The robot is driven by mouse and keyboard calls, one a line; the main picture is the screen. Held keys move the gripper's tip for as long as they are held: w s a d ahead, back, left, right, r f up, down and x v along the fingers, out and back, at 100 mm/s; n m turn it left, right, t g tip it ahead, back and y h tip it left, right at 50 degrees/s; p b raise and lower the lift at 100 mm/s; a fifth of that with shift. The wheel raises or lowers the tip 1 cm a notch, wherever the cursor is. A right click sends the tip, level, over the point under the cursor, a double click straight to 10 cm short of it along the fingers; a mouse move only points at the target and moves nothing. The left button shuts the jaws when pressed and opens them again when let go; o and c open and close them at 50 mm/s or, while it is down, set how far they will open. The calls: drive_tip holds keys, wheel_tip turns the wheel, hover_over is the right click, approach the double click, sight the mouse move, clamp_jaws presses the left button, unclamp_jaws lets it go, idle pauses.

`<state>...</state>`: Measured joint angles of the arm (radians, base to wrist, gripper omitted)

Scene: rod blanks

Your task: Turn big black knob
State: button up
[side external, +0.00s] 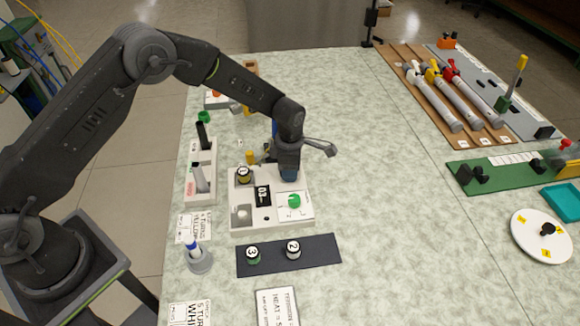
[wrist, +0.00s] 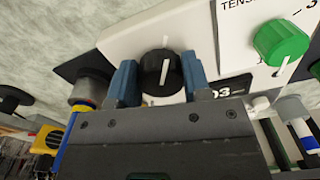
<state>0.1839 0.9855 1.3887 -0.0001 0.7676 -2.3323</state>
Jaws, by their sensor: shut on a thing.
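The big black knob (wrist: 161,73) has a white pointer line and sits on the white panel (wrist: 130,42). In the wrist view it lies between the two blue fingers of my gripper (wrist: 158,66), which are shut on its sides. In the side view my gripper (side external: 289,172) points down at the back right of the panel (side external: 242,214) and hides the knob. A white line on the panel shows just past the knob's far edge.
A green knob (side external: 294,201) and a dark display (side external: 263,196) share the panel. A black mat (side external: 322,249) in front holds blanks marked 3 (side external: 253,255) and 2 (side external: 293,249).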

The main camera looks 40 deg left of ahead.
drive_tip(key=o, duration=0.9)
drive_tip(key=shift+r, duration=6.95)
